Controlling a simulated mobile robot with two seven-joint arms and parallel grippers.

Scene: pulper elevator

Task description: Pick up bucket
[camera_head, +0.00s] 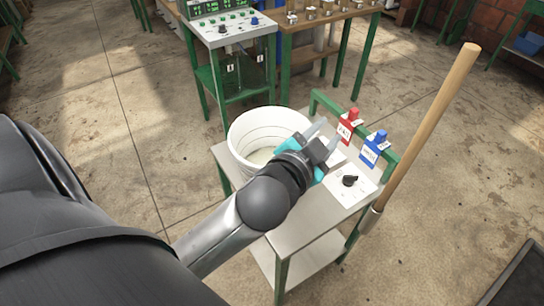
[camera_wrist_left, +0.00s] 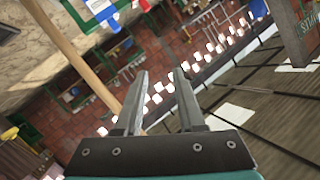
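A white bucket (camera_head: 262,126), open at the top, stands upright on the left part of a small green-framed table (camera_head: 300,238). A pale patch shows at its bottom. My left gripper (camera_head: 326,134) reaches in from the left, and in the head view it appears at the bucket's right side, covering part of its rim. I cannot tell whether it touches the bucket. In the left wrist view the two fingers (camera_wrist_left: 158,100) are apart with nothing between them. The bucket does not show in that view. My right gripper is not in view.
Red (camera_head: 349,127) and blue (camera_head: 374,149) labelled devices and a black knob (camera_head: 349,180) sit on the table's right side. A long wooden handle (camera_head: 430,128) leans there. A control stand (camera_head: 228,32) and workbench are behind. Concrete floor is open at left.

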